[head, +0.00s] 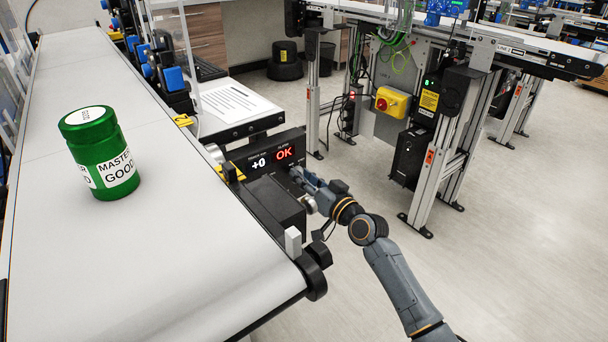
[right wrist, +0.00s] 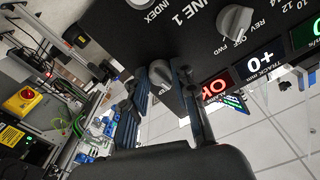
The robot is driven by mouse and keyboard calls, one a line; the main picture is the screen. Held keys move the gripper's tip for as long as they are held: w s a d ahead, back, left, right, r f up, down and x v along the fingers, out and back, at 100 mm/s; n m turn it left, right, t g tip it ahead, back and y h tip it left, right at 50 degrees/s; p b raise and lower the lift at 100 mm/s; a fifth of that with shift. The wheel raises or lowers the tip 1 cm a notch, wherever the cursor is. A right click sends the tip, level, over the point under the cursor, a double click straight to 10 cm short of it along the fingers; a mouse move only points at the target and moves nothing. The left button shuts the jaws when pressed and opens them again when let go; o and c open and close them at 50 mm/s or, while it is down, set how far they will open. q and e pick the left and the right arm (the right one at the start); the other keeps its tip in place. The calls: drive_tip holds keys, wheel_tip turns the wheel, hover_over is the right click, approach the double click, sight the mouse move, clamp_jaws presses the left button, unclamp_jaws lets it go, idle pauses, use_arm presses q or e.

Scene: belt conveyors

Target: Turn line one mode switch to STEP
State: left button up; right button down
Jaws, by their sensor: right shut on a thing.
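A black LINE 1 control panel (right wrist: 195,35) fills the top of the right wrist view. It carries a grey rotary knob beside the INDEX label (right wrist: 135,4) and another at REV, OFF and FWD (right wrist: 235,20). A third grey knob (right wrist: 160,72) sits between the fingers of my right gripper (right wrist: 156,88), which is shut on it. The labels around this knob are hidden, and I cannot read STEP anywhere. In the head view my right gripper (head: 304,185) is at the panel's right end, beside the +0 and OK displays (head: 271,158). My left gripper is out of view.
A green jar (head: 101,155) labelled MASTER GOOD stands on the white belt conveyor (head: 160,240) at left. A paper sheet (head: 235,100) lies behind the panel. A yellow box with a red button (head: 391,102) is on the far frame. Open floor lies at right.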

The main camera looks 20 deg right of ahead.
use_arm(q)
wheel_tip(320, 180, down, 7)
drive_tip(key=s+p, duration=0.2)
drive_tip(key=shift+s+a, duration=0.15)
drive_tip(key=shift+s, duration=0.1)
use_arm(e)
drive_tip(key=shift+m, duration=3.8)
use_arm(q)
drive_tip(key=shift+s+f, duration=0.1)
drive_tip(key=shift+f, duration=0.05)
use_arm(e)
drive_tip(key=c, duration=1.1)
unclamp_jaws()
drive_tip(key=shift+o, duration=0.2)
